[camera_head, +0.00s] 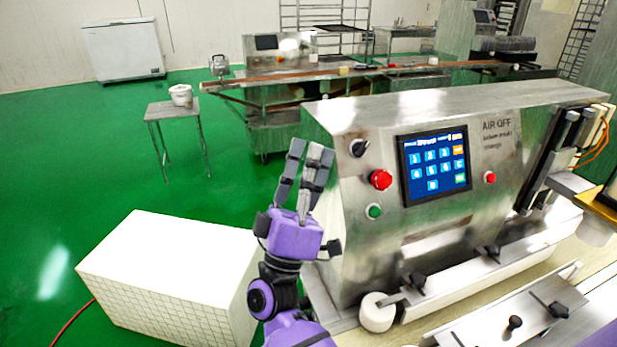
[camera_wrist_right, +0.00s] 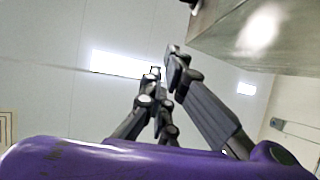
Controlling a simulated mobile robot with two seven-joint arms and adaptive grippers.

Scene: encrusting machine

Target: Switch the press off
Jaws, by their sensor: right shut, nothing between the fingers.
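The press (camera_head: 470,110) is a steel machine at the right of the head view, with a lit blue touchscreen (camera_head: 435,163). Left of the screen are a black rotary knob (camera_head: 358,148), a large red button (camera_head: 381,180) and a green button (camera_head: 375,211). A smaller red button (camera_head: 490,178) is right of the screen. My right gripper (camera_head: 308,150) points up just left of the panel, apart from the controls. It is shut and empty; its fingers also show in the right wrist view (camera_wrist_right: 165,75), beside a steel edge of the machine. My left gripper is not in view.
A white tiled block (camera_head: 160,270) stands on the green floor left of my right arm. A small table (camera_head: 172,108) with a white pot, a long steel bench (camera_head: 300,80) and a white chest (camera_head: 124,50) stand farther back. Open floor lies at the left.

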